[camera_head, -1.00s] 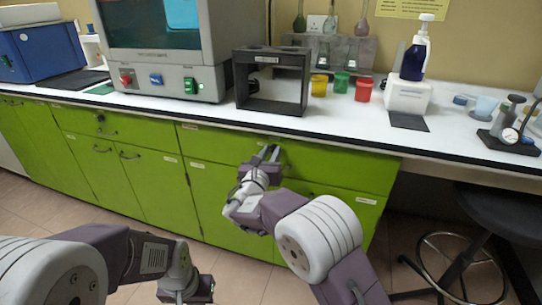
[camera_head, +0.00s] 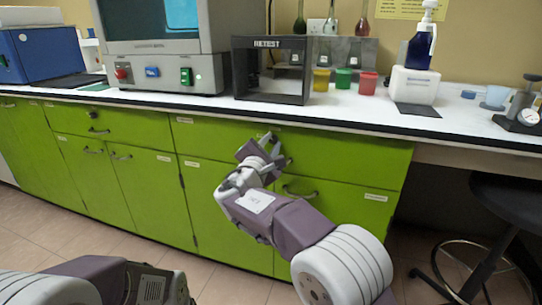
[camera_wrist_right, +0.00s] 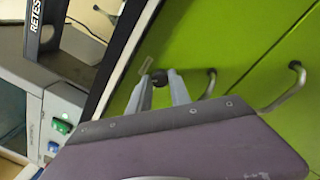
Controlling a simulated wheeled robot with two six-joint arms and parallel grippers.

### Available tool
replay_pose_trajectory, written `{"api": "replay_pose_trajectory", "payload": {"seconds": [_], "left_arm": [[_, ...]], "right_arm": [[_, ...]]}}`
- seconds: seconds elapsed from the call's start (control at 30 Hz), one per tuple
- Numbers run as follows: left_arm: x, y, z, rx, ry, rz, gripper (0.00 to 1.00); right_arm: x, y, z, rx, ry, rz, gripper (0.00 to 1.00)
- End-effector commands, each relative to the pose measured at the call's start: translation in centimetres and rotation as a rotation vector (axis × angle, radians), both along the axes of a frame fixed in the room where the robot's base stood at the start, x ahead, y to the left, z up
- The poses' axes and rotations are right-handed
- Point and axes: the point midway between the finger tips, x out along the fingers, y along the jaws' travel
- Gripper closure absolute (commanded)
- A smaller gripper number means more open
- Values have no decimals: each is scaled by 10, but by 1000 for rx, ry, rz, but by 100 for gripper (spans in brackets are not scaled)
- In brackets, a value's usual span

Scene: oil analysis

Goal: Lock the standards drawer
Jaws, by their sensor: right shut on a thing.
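The green drawer front (camera_head: 340,150) under the worktop looks flush with the cabinet. Its small white labels are too small to read. My right gripper (camera_head: 268,138) is up against this front, near its top edge. In the right wrist view my right gripper (camera_wrist_right: 160,80) has its two fingers around a small dark round lock knob (camera_wrist_right: 159,76), shut on it. The drawer's curved metal handle (camera_wrist_right: 210,84) is just beside it. The fingers hide the knob in the head view. My left arm shows at the bottom left, but its gripper is out of the picture.
A black frame (camera_head: 271,98) marked RETEST stands on the worktop above the drawer. Yellow, green and red cups (camera_head: 367,83) and a white block (camera_head: 414,86) stand to its right. A dark stool (camera_head: 505,205) is at the right. Lower door handles (camera_head: 299,191) stick out below.

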Motion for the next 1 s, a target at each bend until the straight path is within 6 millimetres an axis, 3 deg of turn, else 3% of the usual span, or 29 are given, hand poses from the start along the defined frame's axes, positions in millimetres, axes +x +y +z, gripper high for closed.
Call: {"api": "replay_pose_trajectory", "payload": {"seconds": [0.03,0.4,1.0], "left_arm": [[0,0,-13,0,0,0,100],[0,0,-47,0,0,0,100],[0,0,-66,0,0,0,100]], "right_arm": [[0,0,-7,43,-14,0,100],[0,0,-5,342,-110,0,100],[0,1,-1,559,-180,-1,100]]}}
